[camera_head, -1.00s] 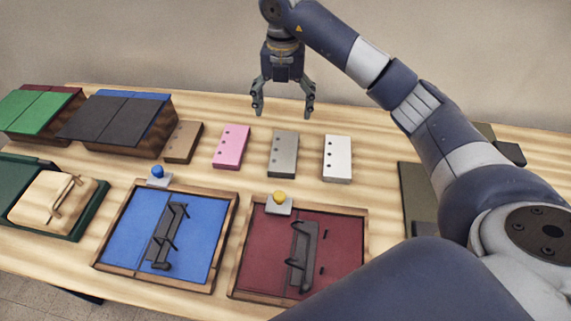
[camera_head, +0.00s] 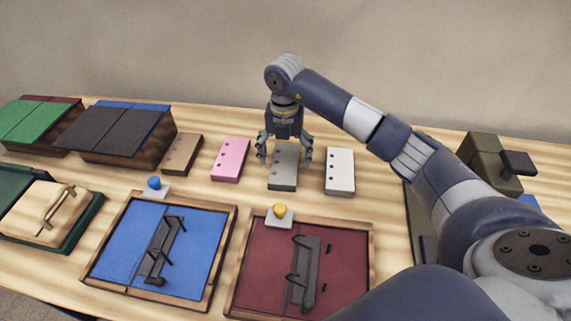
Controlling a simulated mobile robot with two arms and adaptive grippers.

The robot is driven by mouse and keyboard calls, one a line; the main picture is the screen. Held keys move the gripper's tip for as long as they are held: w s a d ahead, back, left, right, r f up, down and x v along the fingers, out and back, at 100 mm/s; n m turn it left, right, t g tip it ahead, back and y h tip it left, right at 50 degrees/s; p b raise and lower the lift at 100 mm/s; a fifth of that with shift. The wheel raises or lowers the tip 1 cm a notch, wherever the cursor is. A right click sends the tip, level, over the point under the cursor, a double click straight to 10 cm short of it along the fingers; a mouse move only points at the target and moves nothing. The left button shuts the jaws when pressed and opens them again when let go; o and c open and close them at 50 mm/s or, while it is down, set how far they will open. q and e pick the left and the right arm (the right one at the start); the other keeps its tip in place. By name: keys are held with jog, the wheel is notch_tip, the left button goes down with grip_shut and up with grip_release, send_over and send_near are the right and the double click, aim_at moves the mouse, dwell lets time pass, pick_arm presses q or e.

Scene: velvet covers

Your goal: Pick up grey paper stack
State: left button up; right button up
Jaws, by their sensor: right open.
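The grey paper stack (camera_head: 283,173) lies flat on the wooden table, between a pink stack (camera_head: 230,160) and a white stack (camera_head: 339,171). It has a few dark holes along its left side. My right gripper (camera_head: 284,158) points down over the far part of the grey stack. Its fingers are open, one on each side of the stack, and hide some of its far end. I cannot tell whether the fingers touch it. My left gripper is not in view.
A brown stack (camera_head: 182,154) lies left of the pink one. In front are a blue binder tray (camera_head: 160,248) and a dark red one (camera_head: 300,265), with blue and yellow buttons. Dark covers (camera_head: 112,133) stand at the left. An olive device (camera_head: 488,163) stands at the right.

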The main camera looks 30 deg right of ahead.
aim_at(285, 162)
jog(key=shift+f, duration=1.15)
jog(key=c, duration=1.3)
